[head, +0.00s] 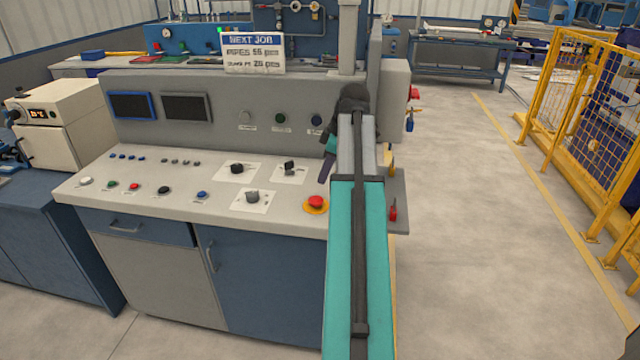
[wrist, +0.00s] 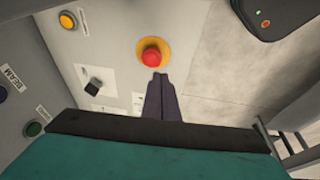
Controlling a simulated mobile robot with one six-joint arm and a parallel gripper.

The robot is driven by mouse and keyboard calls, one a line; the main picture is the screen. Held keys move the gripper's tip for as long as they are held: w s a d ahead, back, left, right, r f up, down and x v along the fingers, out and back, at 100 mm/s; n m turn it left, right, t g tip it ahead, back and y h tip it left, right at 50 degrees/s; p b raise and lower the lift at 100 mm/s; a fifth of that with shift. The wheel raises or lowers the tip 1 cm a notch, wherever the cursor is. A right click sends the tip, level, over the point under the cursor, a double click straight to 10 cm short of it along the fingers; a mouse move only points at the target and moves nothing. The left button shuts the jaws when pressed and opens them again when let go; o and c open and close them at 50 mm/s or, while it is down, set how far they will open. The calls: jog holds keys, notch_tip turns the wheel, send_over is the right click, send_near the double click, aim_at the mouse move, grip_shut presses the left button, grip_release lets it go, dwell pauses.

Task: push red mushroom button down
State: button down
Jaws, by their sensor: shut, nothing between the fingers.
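The red mushroom button (head: 316,202) sits on a yellow-orange ring at the right front of the light grey control desk. In the wrist view the red button (wrist: 151,57) shows from above, with its yellow ring around it. My gripper (wrist: 157,80) is shut and empty, and its dark fingertips end just below the button in that picture. I cannot tell whether they touch it. In the head view my gripper (head: 325,172) points down behind and slightly right of the button, partly hidden by my arm.
The control desk (head: 130,205) carries several small buttons and black rotary knobs (head: 252,196). Its upright panel (head: 225,135) with two screens rises behind. A red-handled item (head: 393,212) is on the desk's right side. Open floor (head: 460,220) lies right, up to a yellow fence (head: 575,120).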

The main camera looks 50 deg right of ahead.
jog(key=shift+b+v, duration=0.4)
jog(key=shift+v, duration=2.3)
